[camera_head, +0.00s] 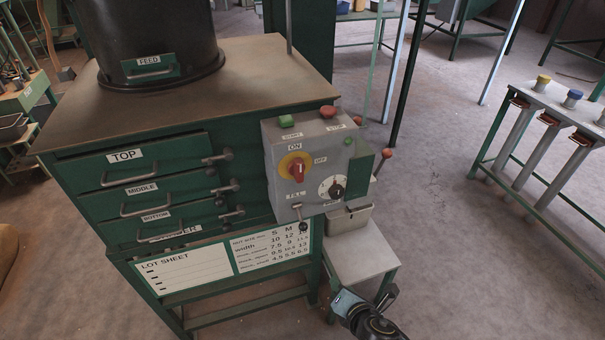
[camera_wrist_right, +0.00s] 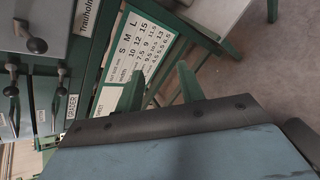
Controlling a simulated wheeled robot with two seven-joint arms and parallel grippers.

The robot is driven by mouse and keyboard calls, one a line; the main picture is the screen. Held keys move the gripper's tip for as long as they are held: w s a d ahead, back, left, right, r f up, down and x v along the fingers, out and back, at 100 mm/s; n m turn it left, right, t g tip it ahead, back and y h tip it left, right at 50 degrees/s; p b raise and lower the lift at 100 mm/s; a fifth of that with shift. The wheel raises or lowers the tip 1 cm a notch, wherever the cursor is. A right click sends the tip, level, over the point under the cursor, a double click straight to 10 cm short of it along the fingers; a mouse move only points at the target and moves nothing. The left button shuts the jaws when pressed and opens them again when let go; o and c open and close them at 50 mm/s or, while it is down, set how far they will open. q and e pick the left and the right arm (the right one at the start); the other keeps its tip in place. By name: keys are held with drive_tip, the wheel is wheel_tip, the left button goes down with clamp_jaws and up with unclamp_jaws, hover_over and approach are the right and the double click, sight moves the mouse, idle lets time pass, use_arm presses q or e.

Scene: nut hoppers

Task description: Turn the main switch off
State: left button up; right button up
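The main switch (camera_head: 297,168) is a red knob on a yellow disc, on the grey control box (camera_head: 283,150) at the cabinet's right front. ON is printed above it and OFF to its right. The knob looks roughly upright, towards ON. My right gripper (camera_head: 344,301) is low in the head view, below and right of the switch, apart from it and in front of the small side table. In the right wrist view my right gripper (camera_wrist_right: 160,69) shows two separated fingers with nothing between them. The switch does not show there. My left gripper is out of view.
The box also carries a green button (camera_head: 287,121), a red button (camera_head: 328,112), a black dial (camera_head: 336,190) and a FILL lever (camera_head: 298,211). A metal bin (camera_head: 348,218) stands on the small table (camera_head: 362,256). Drawer levers project left of the box.

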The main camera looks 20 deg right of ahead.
drive_tip(key=w+a+r+n+t+p, duration=0.1)
drive_tip(key=a+r+n+t, duration=0.15)
drive_tip(key=r, duration=0.55)
drive_tip(key=w+a+r+n+t, duration=0.1)
drive_tip(key=w+r+n, duration=0.15)
drive_tip(key=r, duration=0.45)
drive_tip(key=n+t+y+p, duration=0.1)
drive_tip(key=n+t, duration=0.2)
drive_tip(key=n, duration=0.2)
approach(301, 172)
drive_tip(key=w, duration=0.9)
drive_tip(key=shift+w+a+f+p, duration=0.1)
drive_tip(key=shift+w+f+p, duration=0.1)
drive_tip(key=shift+p, duration=0.2)
clamp_jaws()
